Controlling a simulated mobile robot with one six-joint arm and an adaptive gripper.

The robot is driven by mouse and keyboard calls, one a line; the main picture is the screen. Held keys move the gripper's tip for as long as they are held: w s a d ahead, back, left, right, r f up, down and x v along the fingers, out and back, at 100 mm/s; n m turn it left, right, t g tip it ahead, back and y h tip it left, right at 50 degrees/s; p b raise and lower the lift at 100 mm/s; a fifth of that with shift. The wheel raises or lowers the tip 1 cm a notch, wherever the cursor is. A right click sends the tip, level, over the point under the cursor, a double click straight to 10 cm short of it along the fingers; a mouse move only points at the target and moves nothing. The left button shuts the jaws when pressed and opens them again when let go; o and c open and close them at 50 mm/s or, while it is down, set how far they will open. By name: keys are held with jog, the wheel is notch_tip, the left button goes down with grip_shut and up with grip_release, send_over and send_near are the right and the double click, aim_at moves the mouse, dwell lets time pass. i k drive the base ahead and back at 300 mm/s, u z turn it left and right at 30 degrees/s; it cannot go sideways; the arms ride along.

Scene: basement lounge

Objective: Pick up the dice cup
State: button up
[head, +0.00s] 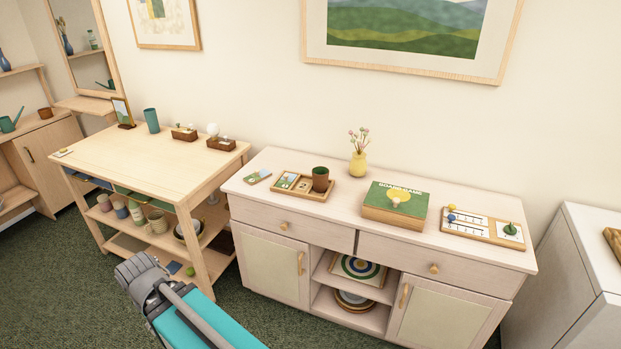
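A dark brown cup with a dark green inside, which looks like the dice cup (320,179), stands upright at the right end of a small wooden tray (316,197). The tray lies on the left half of the pale sideboard's top (350,211). Cards or small pictures lie in the tray to the left of the cup. Part of my arm shows at the bottom left, in front of and below the sideboard top, well apart from the cup.
On the sideboard, a yellow vase (359,164) with flowers stands behind and right of the cup. A green-lidded game box (395,205) and a scoring board (482,228) are farther right. A wooden shelf table (150,152) stands left. The sideboard's front edge is clear.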

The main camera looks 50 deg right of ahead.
aim_at(320, 173)
jog(key=i, duration=1.5)
jog(key=z, duration=2.5)
